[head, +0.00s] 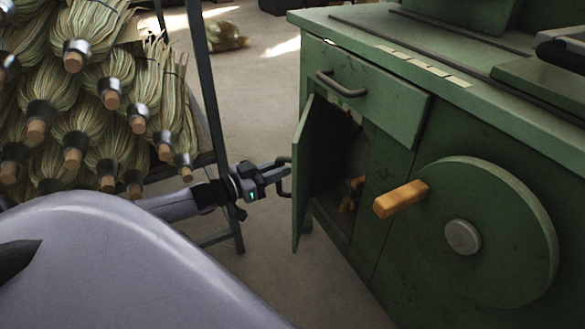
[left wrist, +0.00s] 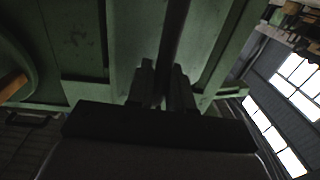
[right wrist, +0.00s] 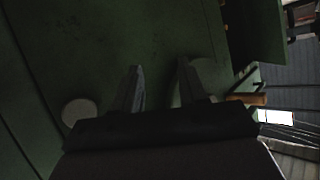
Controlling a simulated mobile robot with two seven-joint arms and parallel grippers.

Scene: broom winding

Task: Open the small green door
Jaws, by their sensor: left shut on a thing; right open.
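The small green door (head: 302,178) stands swung outward from the green cabinet (head: 400,165), and the dark inside of the cabinet shows behind it. Its dark handle (head: 284,178) is on the door's left side. My left gripper (head: 280,172) reaches in from the left and is shut on this handle. In the left wrist view, the fingers (left wrist: 162,90) close around a dark bar in front of green panels. In the right wrist view, my right gripper (right wrist: 160,85) is open and empty, with a green surface before it. It does not show in the head view.
A drawer with a handle (head: 342,84) is above the opening. A green wheel (head: 490,230) with an orange crank grip (head: 400,199) sits on the cabinet's right. An orange-handled tool (head: 350,195) is inside. A rack of brooms (head: 90,100) stands left.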

